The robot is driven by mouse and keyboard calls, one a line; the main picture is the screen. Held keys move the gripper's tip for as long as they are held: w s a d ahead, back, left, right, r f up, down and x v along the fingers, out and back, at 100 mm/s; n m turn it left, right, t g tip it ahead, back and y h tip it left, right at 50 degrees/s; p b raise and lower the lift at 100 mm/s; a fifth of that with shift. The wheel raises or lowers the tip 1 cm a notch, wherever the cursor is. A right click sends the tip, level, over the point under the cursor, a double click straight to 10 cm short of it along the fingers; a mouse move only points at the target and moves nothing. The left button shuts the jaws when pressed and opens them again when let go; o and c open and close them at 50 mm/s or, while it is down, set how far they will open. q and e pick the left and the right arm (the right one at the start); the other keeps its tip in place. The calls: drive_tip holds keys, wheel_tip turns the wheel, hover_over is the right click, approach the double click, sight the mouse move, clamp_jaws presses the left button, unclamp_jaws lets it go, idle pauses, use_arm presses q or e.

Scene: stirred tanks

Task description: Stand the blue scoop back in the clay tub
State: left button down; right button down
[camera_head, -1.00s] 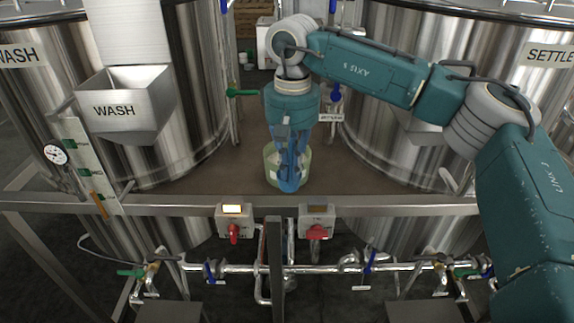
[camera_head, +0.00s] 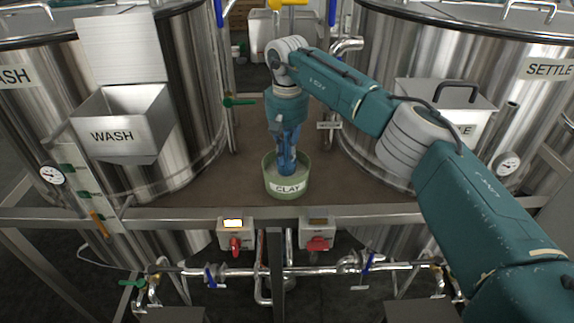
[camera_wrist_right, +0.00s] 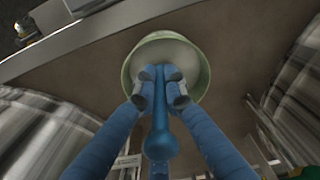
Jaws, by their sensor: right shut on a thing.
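The clay tub (camera_head: 288,187) is a pale green round pot with a CLAY label, upright on the brown deck between the two tanks. My right gripper (camera_head: 287,150) points down over it. The right gripper (camera_wrist_right: 160,88) is shut on the blue scoop (camera_wrist_right: 160,143); the scoop's handle runs between the two blue fingers in the wrist view. The scoop's lower end (camera_head: 288,163) is at the tub's mouth, behind the front rim; how deep it reaches I cannot tell. In the wrist view the tub's rim (camera_wrist_right: 204,62) lies around and beyond the fingertips. My left gripper is not in view.
The WASH hopper (camera_head: 124,125) is on the left tank and the SETTLE box (camera_head: 450,112) on the right one. A steel rail (camera_head: 380,213) runs along the deck's front, with two switch boxes below it. The brown deck (camera_head: 225,185) beside the tub is clear.

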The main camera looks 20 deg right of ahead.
sight(287, 171)
drive_tip(key=shift+s+f, duration=0.1)
drive_tip(key=shift+f, duration=0.45)
wheel_tip(287, 171, down, 2)
drive_tip(key=shift+a+f+p, duration=0.1)
drive_tip(key=shift+f+p, duration=0.1)
drive_tip(key=shift+p, duration=0.7)
drive_tip(key=shift+f, duration=0.35)
drive_tip(key=shift+f+b, duration=0.2)
drive_tip(key=shift+b, duration=0.15)
drive_tip(key=c, duration=2.1)
unclamp_jaws()
drive_tip(key=shift+r, duration=0.1)
